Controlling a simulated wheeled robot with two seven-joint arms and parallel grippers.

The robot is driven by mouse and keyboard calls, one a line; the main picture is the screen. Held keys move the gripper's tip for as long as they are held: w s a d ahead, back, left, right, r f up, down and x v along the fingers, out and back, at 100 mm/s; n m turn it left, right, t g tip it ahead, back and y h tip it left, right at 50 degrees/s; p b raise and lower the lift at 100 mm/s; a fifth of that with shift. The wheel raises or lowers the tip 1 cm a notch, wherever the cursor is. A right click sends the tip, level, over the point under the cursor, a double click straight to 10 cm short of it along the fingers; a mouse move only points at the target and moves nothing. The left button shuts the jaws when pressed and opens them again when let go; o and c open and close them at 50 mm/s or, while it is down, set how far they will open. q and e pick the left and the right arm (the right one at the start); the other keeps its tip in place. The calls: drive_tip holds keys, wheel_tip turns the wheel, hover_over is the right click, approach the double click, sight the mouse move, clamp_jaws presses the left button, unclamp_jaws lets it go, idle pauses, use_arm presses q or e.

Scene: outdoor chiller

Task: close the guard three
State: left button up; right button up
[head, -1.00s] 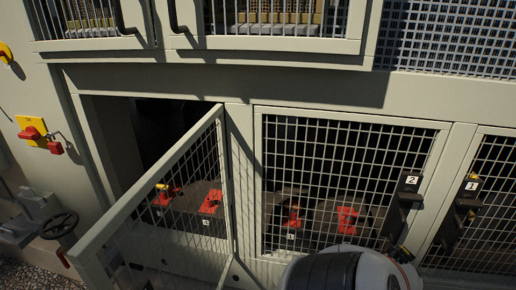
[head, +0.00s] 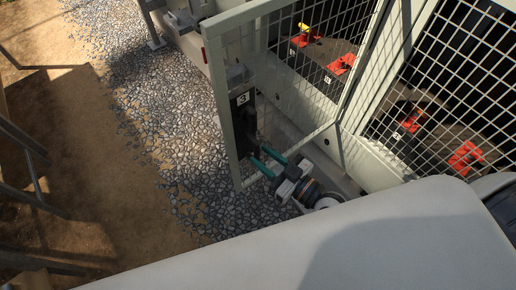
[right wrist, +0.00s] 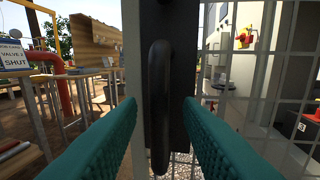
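Guard three is a pale-framed mesh door (head: 216,95) with a "3" label; it stands swung open, out from the cabinet, over the gravel. Its black handle (right wrist: 158,105) is upright on a dark plate. My right gripper (head: 266,161) is at the door's free edge, close to the handle. In the right wrist view, its two teal fingers (right wrist: 160,112) are spread apart, one on each side of the handle, with visible gaps; whether the handle is fully between the tips is unclear. My left gripper is not in view.
Red valve parts (head: 341,64) sit inside the opening behind the door. Another mesh guard (head: 465,75) is at the right. Gravel (head: 170,120) and bare ground lie left of the door. A "valve shut" sign (right wrist: 12,55) and benches show in the wrist view.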

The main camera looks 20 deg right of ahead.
drive_tip(key=shift+x, duration=1.4)
drive_tip(key=shift+c, duration=0.4)
clamp_jaws()
